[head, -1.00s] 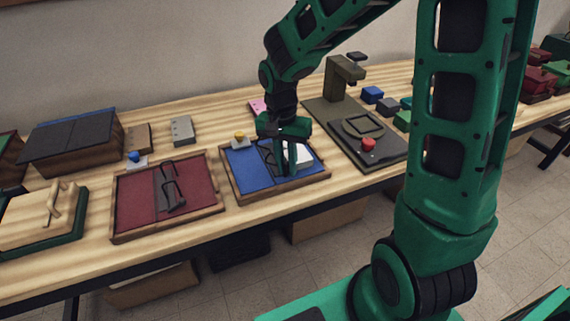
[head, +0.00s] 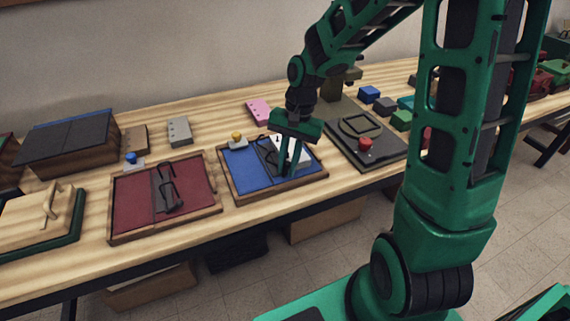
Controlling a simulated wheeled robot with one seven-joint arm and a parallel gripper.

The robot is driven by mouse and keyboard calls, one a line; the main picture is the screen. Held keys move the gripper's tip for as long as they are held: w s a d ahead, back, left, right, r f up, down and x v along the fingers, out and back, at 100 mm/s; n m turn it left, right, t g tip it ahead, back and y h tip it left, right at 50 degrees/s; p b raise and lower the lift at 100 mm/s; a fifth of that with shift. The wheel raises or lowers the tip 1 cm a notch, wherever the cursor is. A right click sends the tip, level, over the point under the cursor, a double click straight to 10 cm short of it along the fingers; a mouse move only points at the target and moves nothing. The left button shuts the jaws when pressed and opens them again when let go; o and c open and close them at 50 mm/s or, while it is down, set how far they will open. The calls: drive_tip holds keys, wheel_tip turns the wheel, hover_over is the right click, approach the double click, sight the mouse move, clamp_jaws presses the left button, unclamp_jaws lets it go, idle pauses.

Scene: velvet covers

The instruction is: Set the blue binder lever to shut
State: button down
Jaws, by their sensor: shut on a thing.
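The blue binder (head: 248,178) lies open in a wooden tray in the middle of the table in the head view. A dark metal mechanism runs along its middle, and a white paper block (head: 294,149) lies on its right part. My gripper (head: 286,170) points down over the right part of the binder, beside the mechanism. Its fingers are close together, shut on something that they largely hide. The thing between them appears to be the blue binder's lever, but I cannot make out its exact angle.
A red binder (head: 130,203) with a similar mechanism lies to the left. A yellow knob (head: 237,137) stands at the blue binder's back edge. A dark press-like device with a red button (head: 365,144) stands to the right. A pink block (head: 258,112) lies behind.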

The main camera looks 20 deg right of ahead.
drive_tip(key=c, duration=1.7)
unclamp_jaws()
drive_tip(key=shift+d, duration=0.1)
drive_tip(key=r, duration=0.3)
drive_tip(key=d+r, duration=0.1)
drive_tip(key=r, duration=0.3)
drive_tip(key=d+r, duration=0.1)
drive_tip(key=r, duration=0.2)
drive_tip(key=shift+w+r, duration=0.25)
drive_tip(key=shift+w, duration=0.1)
